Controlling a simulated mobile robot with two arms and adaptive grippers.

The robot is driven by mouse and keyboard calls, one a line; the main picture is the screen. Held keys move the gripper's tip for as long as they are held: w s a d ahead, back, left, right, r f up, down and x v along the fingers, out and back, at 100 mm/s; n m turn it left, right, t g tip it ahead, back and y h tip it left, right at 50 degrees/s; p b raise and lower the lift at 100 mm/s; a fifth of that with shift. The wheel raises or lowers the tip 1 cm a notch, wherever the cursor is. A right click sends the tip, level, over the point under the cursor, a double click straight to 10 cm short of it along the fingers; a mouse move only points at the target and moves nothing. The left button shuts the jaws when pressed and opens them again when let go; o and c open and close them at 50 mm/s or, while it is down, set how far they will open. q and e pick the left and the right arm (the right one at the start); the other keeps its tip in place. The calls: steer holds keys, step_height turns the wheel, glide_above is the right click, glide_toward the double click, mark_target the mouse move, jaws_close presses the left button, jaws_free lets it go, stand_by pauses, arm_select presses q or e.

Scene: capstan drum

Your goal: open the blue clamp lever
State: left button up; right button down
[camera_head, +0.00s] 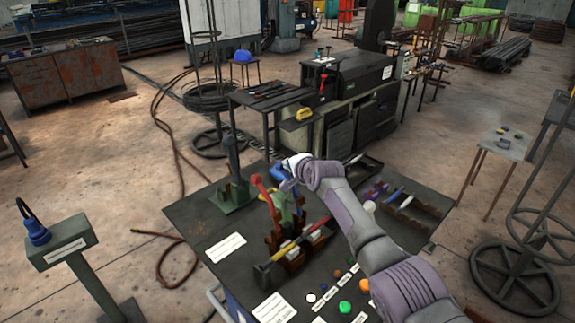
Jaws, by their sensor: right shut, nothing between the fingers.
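My right arm reaches in from the lower right over the dark worktable (195,215). Its gripper (289,185) is shut and empty, above the fixture with a green drum (286,212). A blue part (277,172), which looks like the blue clamp lever, shows just left of the gripper. The gripper and wrist hide some of it, and I cannot tell whether they touch. A red lever (263,190) stands tilted beside it on the left. My left gripper is not in view.
A dark green upright stand (235,190) is left of the fixture. Coloured buttons (345,307) and white labels lie at the table's front. A rack with small tools (405,203) is on the right. A separate pedestal with a blue piece (37,232) stands far left.

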steer(key=shift+r, duration=0.15)
steer(key=shift+a, duration=0.1)
steer(key=shift+s+d+r, duration=0.15)
steer(key=shift+s+d, duration=0.05)
steer(key=shift+s, duration=0.3)
steer(key=v, duration=1.1)
